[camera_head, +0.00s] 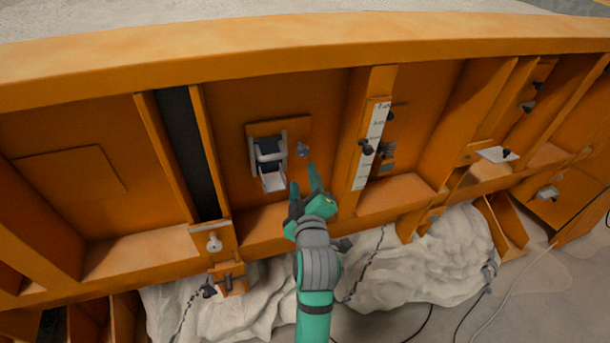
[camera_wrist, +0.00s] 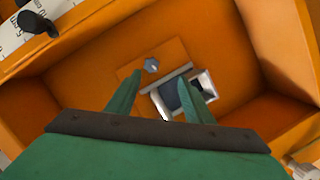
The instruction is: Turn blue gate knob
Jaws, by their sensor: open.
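The blue gate knob (camera_head: 302,150) is a small grey-blue knob on the orange wall, just right of a metal-framed gate (camera_head: 284,143). In the wrist view the knob (camera_wrist: 151,64) sits on an orange plate, above the gate (camera_wrist: 208,84) and a little beyond my fingertips. My gripper (camera_head: 303,177) is green, open and empty, below the knob in the head view. In the wrist view its two fingers (camera_wrist: 161,77) point toward the plate and knob, with none of the knob between them. The right finger overlaps part of the gate's frame.
An upright rib with a white scale strip (camera_head: 371,145) and black knobs (camera_head: 367,148) stands right of the gate. A dark slot (camera_head: 187,140) lies to the left. An orange ledge (camera_head: 395,193) runs below, and the thick top rim (camera_head: 250,60) above.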

